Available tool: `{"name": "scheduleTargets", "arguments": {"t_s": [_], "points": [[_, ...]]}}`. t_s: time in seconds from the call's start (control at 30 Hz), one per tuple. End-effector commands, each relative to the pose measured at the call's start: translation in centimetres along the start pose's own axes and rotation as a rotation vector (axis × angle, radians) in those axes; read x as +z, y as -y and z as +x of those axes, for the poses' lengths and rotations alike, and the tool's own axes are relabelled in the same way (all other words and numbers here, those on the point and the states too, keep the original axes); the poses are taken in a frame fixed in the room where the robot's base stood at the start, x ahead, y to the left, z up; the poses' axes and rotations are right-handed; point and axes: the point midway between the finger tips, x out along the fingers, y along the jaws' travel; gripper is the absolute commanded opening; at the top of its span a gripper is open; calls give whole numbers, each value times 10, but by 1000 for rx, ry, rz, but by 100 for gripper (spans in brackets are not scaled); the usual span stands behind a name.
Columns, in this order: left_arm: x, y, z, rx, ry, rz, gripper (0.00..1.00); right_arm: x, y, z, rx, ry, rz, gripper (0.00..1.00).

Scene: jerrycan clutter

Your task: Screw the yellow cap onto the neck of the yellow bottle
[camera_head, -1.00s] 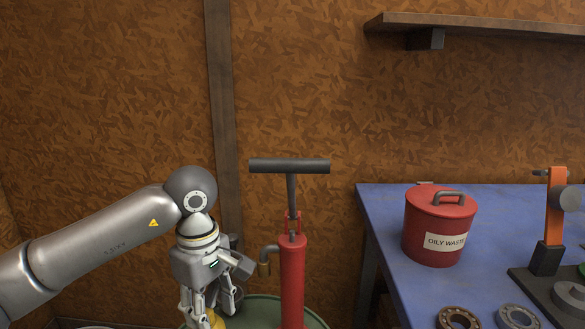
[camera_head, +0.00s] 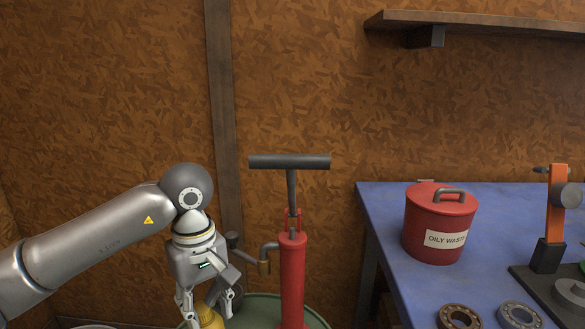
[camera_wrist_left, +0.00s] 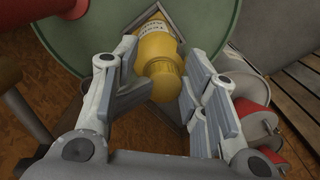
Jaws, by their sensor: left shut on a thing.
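The yellow cap (camera_wrist_left: 163,84) is at the bottle's neck end, between the grey finger pads of my left gripper (camera_wrist_left: 166,96). The gripper is shut on the cap. How far the cap sits on the neck cannot be told, since the fingers and viewing angle hide the joint. In the head view, my left gripper (camera_head: 207,308) points down, with yellow showing between its fingers at the lower edge. My right gripper is not in view.
A red hand pump (camera_head: 291,275) with a dark T-handle stands close right of my left gripper. The green drum (camera_head: 262,306) is below. A blue table (camera_head: 385,215) at right carries a red oily waste can (camera_head: 432,228) and metal rings. A shelf (camera_head: 480,25) hangs above.

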Motion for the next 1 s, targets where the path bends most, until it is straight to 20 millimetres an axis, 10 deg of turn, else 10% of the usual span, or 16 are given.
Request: {"name": "scheduleTargets", "arguments": {"t_s": [0.93, 1.0], "points": [[-5, 7, 3, -7, 3, 427, 19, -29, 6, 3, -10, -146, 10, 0], [-5, 7, 3, -7, 3, 426, 49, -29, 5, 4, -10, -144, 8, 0]]}}
